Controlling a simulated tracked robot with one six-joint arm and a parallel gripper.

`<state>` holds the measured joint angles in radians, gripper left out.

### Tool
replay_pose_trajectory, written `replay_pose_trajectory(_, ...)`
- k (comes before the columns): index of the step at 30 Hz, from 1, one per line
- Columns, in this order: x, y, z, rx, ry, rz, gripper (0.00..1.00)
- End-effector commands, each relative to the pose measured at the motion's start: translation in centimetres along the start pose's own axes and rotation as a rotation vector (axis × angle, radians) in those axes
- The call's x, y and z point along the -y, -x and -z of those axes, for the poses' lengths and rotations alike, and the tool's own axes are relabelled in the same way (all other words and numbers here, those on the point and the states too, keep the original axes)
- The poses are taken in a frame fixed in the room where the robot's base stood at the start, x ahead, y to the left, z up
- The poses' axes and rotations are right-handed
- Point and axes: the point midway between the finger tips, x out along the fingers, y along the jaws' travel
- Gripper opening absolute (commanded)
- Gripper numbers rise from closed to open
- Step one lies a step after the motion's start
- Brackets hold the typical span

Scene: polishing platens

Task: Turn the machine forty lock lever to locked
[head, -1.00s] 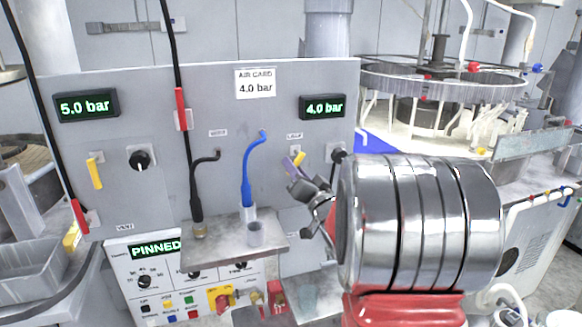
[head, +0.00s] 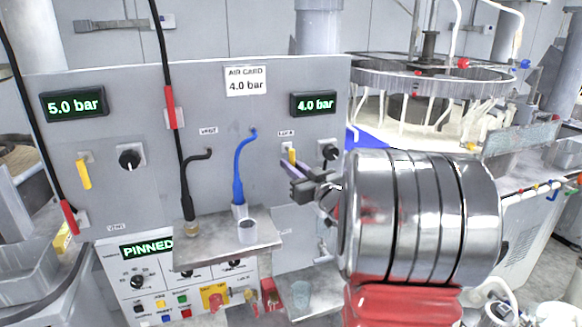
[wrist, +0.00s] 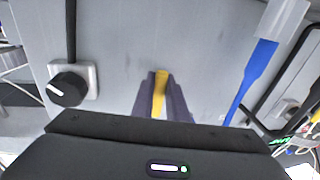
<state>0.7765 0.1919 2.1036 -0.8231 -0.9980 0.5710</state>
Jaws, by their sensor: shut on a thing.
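A small yellow lever (head: 292,156) sits on the right part of the grey panel (head: 215,112), beside the 4.0 bar display. A small label above it is too blurred to read surely. My gripper (head: 290,162) is at this lever, its dark purple fingers reaching to the panel from the right. In the wrist view the two fingers are closed on either side of the yellow lever (wrist: 159,92). The lever's lower part is partly hidden by the fingers. A second yellow lever (head: 83,174) hangs down at the panel's left.
A black knob (head: 329,151) is close to the right of the gripped lever. A blue hose (head: 240,170) and a black hose (head: 186,185) rise from a metal shelf (head: 215,257) to the left. The status display (head: 146,248) reads PINNED.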

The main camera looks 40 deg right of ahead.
Motion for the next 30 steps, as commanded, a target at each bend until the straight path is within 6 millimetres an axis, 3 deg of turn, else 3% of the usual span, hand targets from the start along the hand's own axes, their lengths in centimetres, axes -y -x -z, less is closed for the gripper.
replay_pose_trajectory(10, -0.06, 0.06, -0.29, 0.007, 0.003, -0.001, 0.0)
replay_pose_trajectory(11, -0.06, 0.06, -0.29, 0.007, 0.003, -0.002, 0.14)
replay_pose_trajectory(18, -0.04, 0.04, -0.14, 0.004, 0.003, -0.001, 0.31)
replay_pose_trajectory(30, -0.09, 0.65, -0.02, 0.001, 0.003, -0.001, 0.31)
